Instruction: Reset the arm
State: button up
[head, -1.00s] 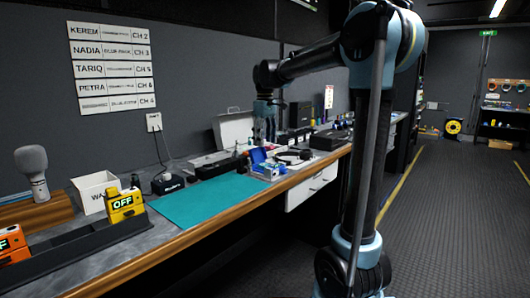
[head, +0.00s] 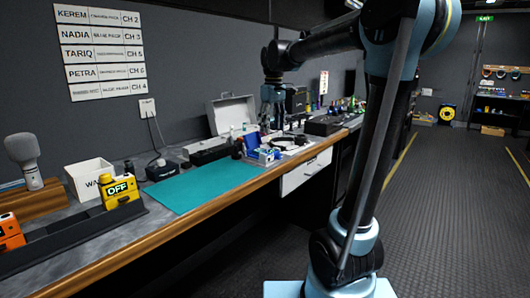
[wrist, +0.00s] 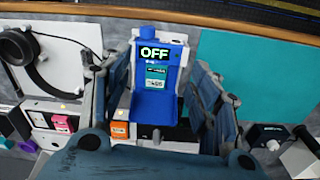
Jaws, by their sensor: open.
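My arm reaches over the workbench from the right in the head view, bent at the elbow. My gripper (head: 272,122) hangs pointing down above the far part of the bench, with free space below it. In the wrist view my gripper (wrist: 150,75) is open, its two fingers well apart. A blue pack (wrist: 156,85) with an OFF display lies below, between the fingers in the picture; nothing is gripped. In the head view a blue item (head: 252,143) sits on the bench below and left of my gripper.
A teal mat (head: 205,186) lies on the bench. A yellow pack (head: 120,191) and an orange pack (head: 9,232) stand in a black rack, near a white box (head: 88,176). An open light case (head: 232,114) stands by the wall. The floor (head: 460,210) at right is clear.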

jog(key=s+d+f+m, duration=0.4)
jog(key=s+d+f, duration=0.65)
jog(key=s, duration=0.35)
jog(key=s+d+f+m+t, duration=0.1)
jog(key=s+d+f+m, duration=0.1)
jog(key=s+f, duration=0.4)
jog(key=s+d+f+m, duration=0.2)
jog(key=s+d+f, duration=0.2)
jog(key=s+f, duration=0.3)
notch_tip(320, 180, down, 2)
jog(key=shift+s+f+m+t, duration=0.2)
jog(key=shift+m+t, duration=0.2)
